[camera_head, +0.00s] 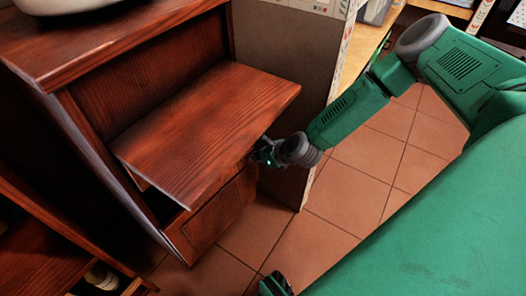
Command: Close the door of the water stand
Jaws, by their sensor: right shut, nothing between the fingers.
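The water stand (72,45) is a dark reddish wood cabinet at the left. Its door (215,120) is a flat wooden panel that sticks out roughly level from the front, so the stand is open. My right gripper (264,154) is at the door's right side, just below its edge, partly hidden by the panel. It is shut and empty; I cannot tell whether it touches the door.
A lower wooden front panel (215,212) sits below the door. A grey side panel (285,50) stands behind the stand. Wooden shelving (40,255) with bottles is at the lower left. Tiled floor (345,195) is clear at the right.

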